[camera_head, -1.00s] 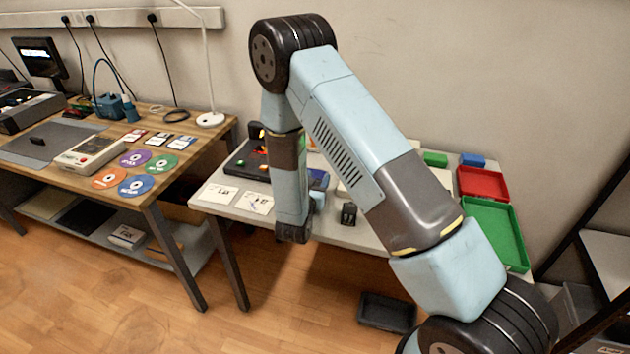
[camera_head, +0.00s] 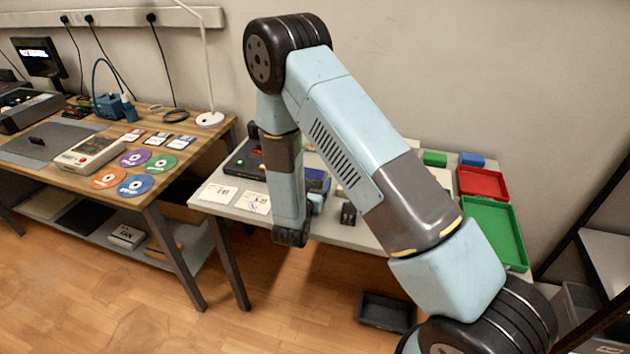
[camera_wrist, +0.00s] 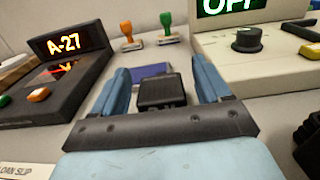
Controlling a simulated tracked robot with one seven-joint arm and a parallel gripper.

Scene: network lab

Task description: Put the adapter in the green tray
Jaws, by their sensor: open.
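A small black box (camera_wrist: 160,92), which looks like the adapter, stands between the fingers of my gripper (camera_wrist: 160,72) in the wrist view. The fingers are open, one on each side of it, and a gap shows on both sides.
A blue pad (camera_wrist: 150,69) lies just behind the black box. A black console with an A-27 display (camera_wrist: 62,75) stands left, a beige device with a knob (camera_wrist: 255,55) right, two stamps (camera_wrist: 167,28) behind. A red tray (camera_head: 482,183) adjoins the green tray.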

